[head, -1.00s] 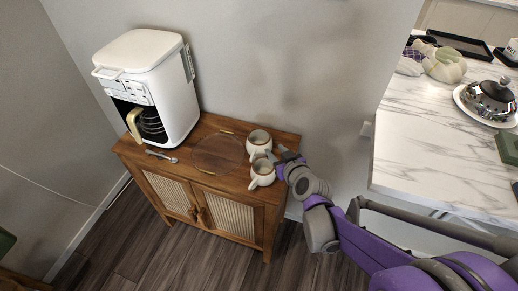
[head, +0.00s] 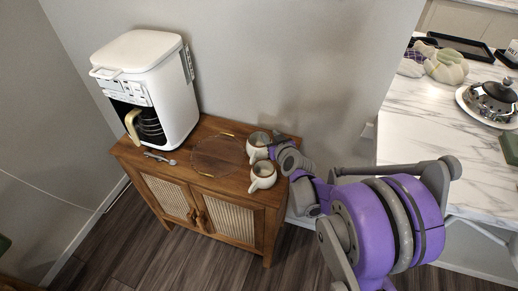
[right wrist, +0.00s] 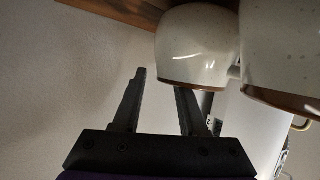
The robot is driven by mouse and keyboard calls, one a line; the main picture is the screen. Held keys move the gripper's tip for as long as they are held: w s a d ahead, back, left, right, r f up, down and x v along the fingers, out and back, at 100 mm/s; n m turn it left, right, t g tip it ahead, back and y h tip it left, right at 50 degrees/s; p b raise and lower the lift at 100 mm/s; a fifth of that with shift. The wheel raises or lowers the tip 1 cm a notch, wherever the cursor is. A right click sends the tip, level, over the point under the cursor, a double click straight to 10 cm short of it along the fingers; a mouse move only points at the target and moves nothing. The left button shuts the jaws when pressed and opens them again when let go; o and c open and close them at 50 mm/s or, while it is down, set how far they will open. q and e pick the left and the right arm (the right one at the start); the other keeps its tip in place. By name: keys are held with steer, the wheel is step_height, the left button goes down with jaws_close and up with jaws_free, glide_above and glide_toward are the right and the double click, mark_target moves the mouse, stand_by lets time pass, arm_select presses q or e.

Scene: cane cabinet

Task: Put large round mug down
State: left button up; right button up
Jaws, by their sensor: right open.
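Two speckled cream round mugs stand upright on the wooden cabinet (head: 232,180) near its right end. The back mug (head: 257,146) and the front mug (head: 263,177) are close together. I cannot tell which is the large one. My right gripper (head: 278,147) is at the right side of the back mug, partly hidden by its own wrist. In the right wrist view, the gripper (right wrist: 159,80) is open with nothing between its fingers. One mug (right wrist: 197,45) is close to the right-hand finger; contact is unclear. Another mug (right wrist: 283,50) shows at the right edge. My left gripper is out of view.
A white coffee maker (head: 147,85) stands on the cabinet's left part. A spoon (head: 160,158) and a clear round tray with gold handles (head: 208,172) lie beside it. A marble counter (head: 415,125) bounds the right side. The wall is close behind the cabinet.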

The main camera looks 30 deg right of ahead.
jaws_close()
stand_by(1.4)
